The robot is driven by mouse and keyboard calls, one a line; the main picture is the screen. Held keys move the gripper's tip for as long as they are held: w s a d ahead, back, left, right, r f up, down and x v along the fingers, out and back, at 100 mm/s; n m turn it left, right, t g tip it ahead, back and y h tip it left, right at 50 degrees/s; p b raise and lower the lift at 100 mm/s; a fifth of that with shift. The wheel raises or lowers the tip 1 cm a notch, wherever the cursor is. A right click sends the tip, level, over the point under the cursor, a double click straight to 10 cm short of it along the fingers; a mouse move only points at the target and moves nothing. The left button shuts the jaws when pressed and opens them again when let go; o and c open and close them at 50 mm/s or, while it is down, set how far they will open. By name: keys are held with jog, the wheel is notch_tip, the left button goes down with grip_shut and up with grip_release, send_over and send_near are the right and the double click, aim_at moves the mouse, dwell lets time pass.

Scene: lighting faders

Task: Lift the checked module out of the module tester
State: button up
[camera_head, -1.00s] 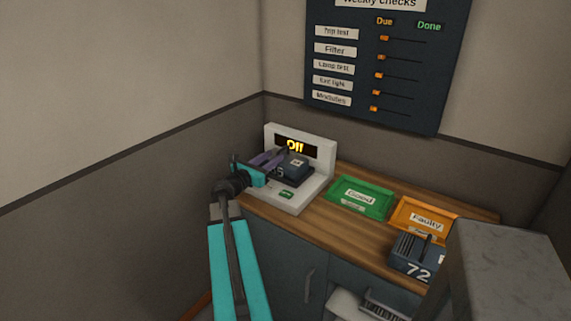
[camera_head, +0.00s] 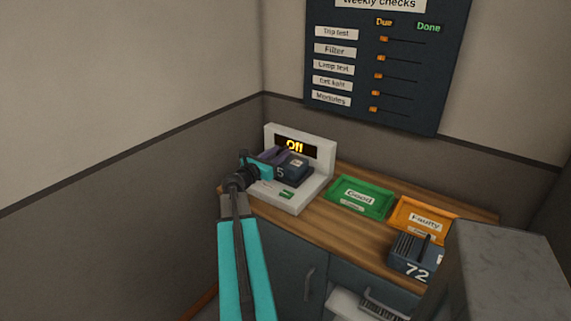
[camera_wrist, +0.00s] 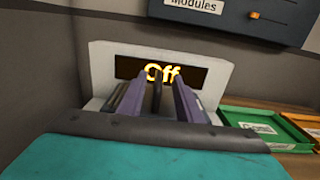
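The module tester (camera_head: 327,150) is a white unit with an upright back panel at the left of the counter. Its display reads "Off" in yellow, also in the wrist view (camera_wrist: 218,75). A dark module (camera_head: 296,172) sits in it; a "5" shows on its front, and my gripper covers part of it. My gripper (camera_head: 280,153) is over the module, with purple fingers. In the wrist view my gripper's fingers (camera_wrist: 160,90) stand apart, with a thin dark upright part, seemingly the module's handle, between them. I see no clear contact.
A green "Good" tray (camera_head: 338,207) and an orange "Faulty" tray (camera_head: 396,221) lie to the right. Another dark module (camera_head: 405,262), marked 72, stands in front of the orange tray. A weekly checks board (camera_head: 345,120) hangs on the wall. A green-labelled button (camera_head: 286,194) is on the tester's front.

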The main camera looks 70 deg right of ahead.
jog(key=shift+p+x, duration=0.3)
jog(key=shift+x, duration=1.3)
grip_shut()
jog(key=shift+r, duration=0.1)
dwell(0.5)
